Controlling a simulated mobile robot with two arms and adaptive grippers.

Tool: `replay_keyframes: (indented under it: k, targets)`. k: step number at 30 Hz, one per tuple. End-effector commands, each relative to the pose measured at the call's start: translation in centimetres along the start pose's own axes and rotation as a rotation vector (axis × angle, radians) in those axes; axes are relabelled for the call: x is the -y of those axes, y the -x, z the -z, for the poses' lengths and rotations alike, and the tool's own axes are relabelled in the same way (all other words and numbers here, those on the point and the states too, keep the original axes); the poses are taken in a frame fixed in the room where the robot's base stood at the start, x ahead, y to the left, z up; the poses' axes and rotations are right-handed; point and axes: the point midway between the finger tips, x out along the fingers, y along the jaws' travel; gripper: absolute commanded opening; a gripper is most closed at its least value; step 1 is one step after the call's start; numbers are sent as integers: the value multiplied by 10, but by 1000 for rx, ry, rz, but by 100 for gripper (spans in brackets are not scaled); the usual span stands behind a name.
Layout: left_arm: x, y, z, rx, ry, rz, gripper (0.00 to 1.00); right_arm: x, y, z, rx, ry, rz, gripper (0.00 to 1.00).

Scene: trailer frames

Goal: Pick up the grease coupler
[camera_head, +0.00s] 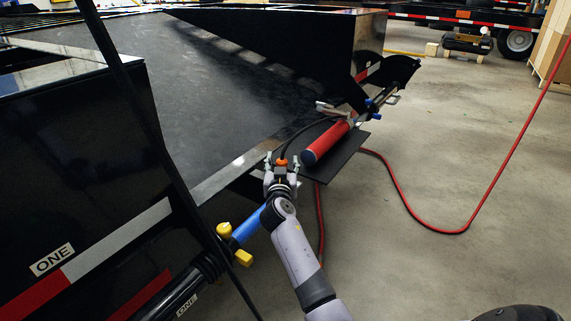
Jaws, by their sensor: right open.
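The grease coupler (282,163) shows as a small orange piece at the end of a black hose (296,138). The hose curves down to it from the grease gun (328,142), which has a red barrel and lies on a dark plate at the trailer's corner. My right gripper (281,159) reaches up from below, open, with its fingers on either side of the coupler. I cannot tell whether the fingers touch it. My left gripper is out of view.
The black trailer deck (180,80) and its side wall (80,170) fill the left. A blue cylinder with yellow handles (225,230) is close left of my right arm. A red air hose (400,195) crosses the floor. The concrete floor (470,140) at right is mostly clear.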

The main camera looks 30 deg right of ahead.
Motion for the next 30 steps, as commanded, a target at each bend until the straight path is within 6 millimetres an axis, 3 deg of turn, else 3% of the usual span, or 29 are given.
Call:
replay_keyframes:
  k: [5,27,30]
  targets:
    - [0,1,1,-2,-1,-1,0,0,0,0,0,0,1,51]
    - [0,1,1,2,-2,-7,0,0,0,0,0,1,0,2]
    - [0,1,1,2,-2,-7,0,0,0,0,-1,1,0,0]
